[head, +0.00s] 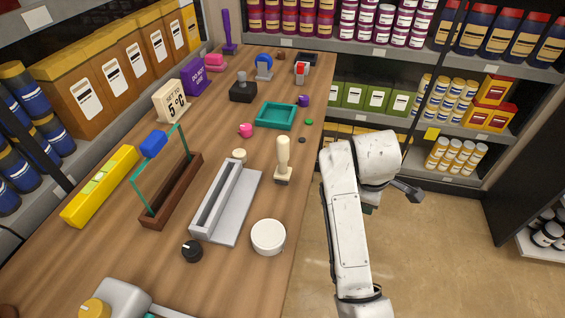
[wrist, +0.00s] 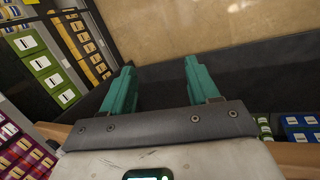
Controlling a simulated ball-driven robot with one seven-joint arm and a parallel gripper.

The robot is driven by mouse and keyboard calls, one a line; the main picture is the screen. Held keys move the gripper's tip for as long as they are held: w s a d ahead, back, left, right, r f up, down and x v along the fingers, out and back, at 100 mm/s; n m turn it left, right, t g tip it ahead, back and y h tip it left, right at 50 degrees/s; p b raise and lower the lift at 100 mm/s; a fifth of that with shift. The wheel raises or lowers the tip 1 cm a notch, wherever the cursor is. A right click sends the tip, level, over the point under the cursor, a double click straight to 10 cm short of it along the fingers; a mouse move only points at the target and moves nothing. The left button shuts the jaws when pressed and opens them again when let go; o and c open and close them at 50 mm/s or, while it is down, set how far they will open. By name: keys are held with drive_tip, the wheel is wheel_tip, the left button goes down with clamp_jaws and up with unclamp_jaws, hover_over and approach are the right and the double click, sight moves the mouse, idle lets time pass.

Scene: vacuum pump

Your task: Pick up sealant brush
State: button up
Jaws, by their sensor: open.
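In the head view my white arm is off the table's right side, to the right of the brush, and mostly hides the gripper. The brush does not show in the wrist view.
Near the brush are a grey channelled block (head: 228,205), a white round lid (head: 268,237), a small cream cylinder (head: 240,156) and a teal tray (head: 277,115). A brown stand with a glass pane (head: 172,190) is further left. Shelves line the left and back. Floor beside the table is open.

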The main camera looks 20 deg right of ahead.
drive_tip(key=w+a+r+n, duration=0.3)
drive_tip(key=w+r, duration=0.3)
wheel_tip(320, 180, up, 12)
drive_tip(key=n+g+y+p, duration=0.15)
drive_tip(key=n+y, duration=0.25)
drive_tip(key=n, duration=0.6)
hover_over(283, 139)
drive_tip(key=shift+s+d+r, duration=0.1)
drive_tip(key=shift+r, duration=0.05)
wheel_tip(283, 139, down, 5)
drive_tip(key=shift+r, duration=0.1)
drive_tip(key=shift+w+f+p, duration=0.15)
drive_tip(key=shift+f+p, duration=0.05)
drive_tip(key=shift+f, duration=1.25)
drive_tip(key=shift+w+f+p, duration=0.1)
drive_tip(key=shift+f+p, duration=0.05)
drive_tip(key=shift+f, duration=1.3)
clamp_jaws()
